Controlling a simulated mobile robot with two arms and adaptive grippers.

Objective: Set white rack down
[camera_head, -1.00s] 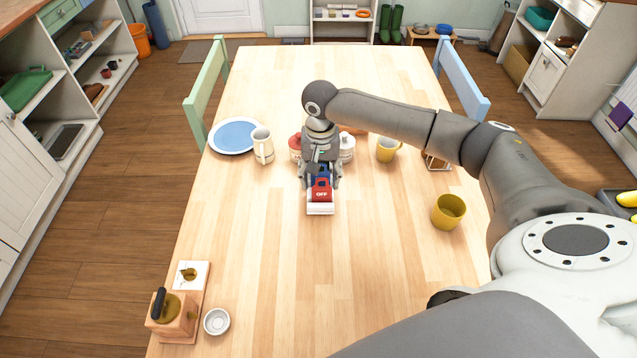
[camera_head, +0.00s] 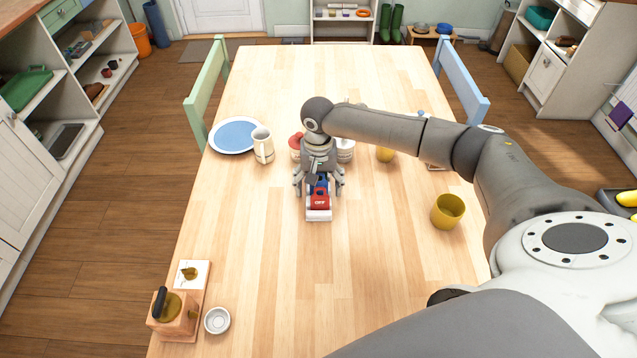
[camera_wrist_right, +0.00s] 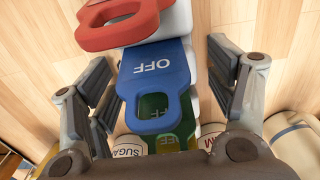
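The white rack (camera_head: 318,217) appears to rest on the wooden table near its middle. It holds a red OFF tag (camera_head: 319,203) at the front, with a blue OFF tag (camera_wrist_right: 155,78) and a green one (camera_wrist_right: 152,104) behind. My right gripper (camera_head: 318,190) is above the rack with its fingers spread. In the right wrist view its fingers (camera_wrist_right: 165,85) stand on either side of the rack and tags, with narrow gaps. The rack's rear part is hidden under the gripper. My left gripper is not in view.
Canisters (camera_head: 345,150) stand just behind the gripper. A cream mug (camera_head: 263,147) and blue plate (camera_head: 235,135) are to the left. Yellow (camera_head: 385,155) and olive (camera_head: 448,211) mugs are to the right. A wooden box (camera_head: 174,318) and small dish (camera_head: 217,320) sit front left. The front middle is clear.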

